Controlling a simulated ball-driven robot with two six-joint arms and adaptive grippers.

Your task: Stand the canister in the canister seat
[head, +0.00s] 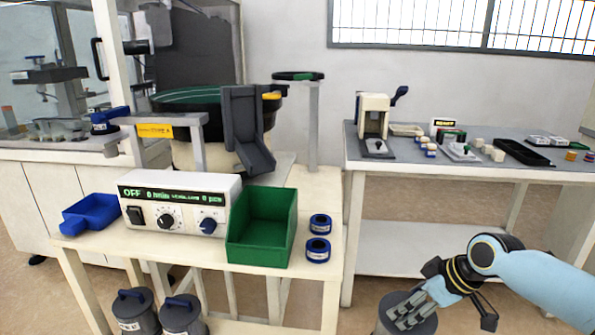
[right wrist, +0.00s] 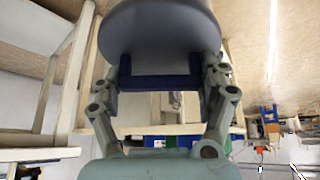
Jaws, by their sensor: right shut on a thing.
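A grey canister (head: 390,314) hangs low at the bottom edge of the head view, partly hidden by my right gripper (head: 410,312). In the right wrist view the canister (right wrist: 160,30) shows as a rounded grey body with a blue handle (right wrist: 160,82). My right gripper (right wrist: 160,88) is shut on this handle. Two similar grey canisters with blue handles, one (head: 130,310) left of the other (head: 181,316), stand under the front table. I cannot make out a canister seat. My left gripper is not in view.
The front table (head: 285,278) bears a control box (head: 180,203), a green bin (head: 262,228), a blue scoop (head: 92,213) and two blue-and-white rings (head: 319,238). A bowl feeder (head: 190,100) stands behind. A grey-topped bench (head: 420,165) with small parts stands at right. Open floor lies between.

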